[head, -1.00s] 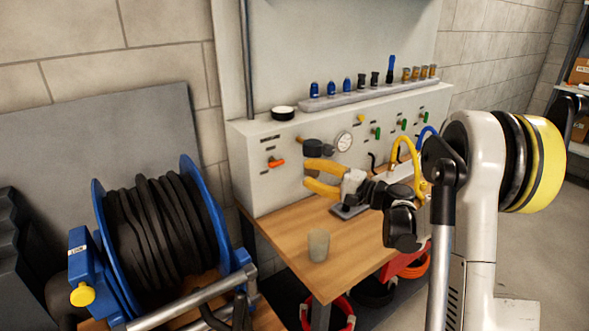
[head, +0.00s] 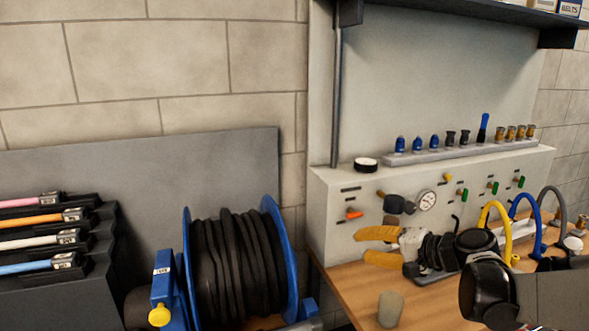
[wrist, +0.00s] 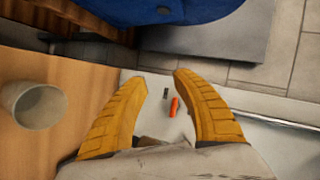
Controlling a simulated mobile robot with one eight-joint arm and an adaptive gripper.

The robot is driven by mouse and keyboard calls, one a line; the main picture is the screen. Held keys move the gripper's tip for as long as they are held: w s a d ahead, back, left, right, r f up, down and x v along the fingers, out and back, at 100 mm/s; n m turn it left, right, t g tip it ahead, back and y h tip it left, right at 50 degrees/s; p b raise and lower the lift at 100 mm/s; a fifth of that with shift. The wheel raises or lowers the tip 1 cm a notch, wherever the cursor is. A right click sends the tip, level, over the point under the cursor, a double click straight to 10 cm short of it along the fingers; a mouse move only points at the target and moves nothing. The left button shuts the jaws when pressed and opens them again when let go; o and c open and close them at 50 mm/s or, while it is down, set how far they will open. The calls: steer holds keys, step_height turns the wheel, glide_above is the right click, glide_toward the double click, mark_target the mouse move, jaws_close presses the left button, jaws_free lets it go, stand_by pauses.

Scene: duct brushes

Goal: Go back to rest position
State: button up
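My gripper (head: 378,246) has yellow fingers and is in front of the grey control panel (head: 345,195), above the wooden bench (head: 350,290). In the wrist view my gripper (wrist: 160,85) has its two fingers spread apart with nothing held between them. The panel's orange-red lever (wrist: 174,106) shows behind the gap between the fingertips; it also shows in the head view (head: 354,214). A grey cup (head: 391,309) stands on the bench below my gripper, and the cup (wrist: 34,103) is at the left in the wrist view.
A blue hose reel (head: 240,262) with black hose stands left of the bench. A rack with coloured brushes (head: 40,242) is at the far left. A rail (head: 460,152) with several brush heads tops the panel. Yellow and blue hoses (head: 524,220) arch at the right.

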steer(key=s+f+n+g+h, duration=0.1)
steer(key=s+f+n+h, duration=0.1)
steer(key=s, duration=1.1)
steer(key=s+f+n+g+h, duration=0.1)
steer(key=s+n+h, duration=0.4)
steer(key=s, duration=0.8)
steer(key=shift+d+f+g+h, duration=0.4)
steer(key=shift+f+h, duration=0.4)
steer(key=shift+h, duration=0.2)
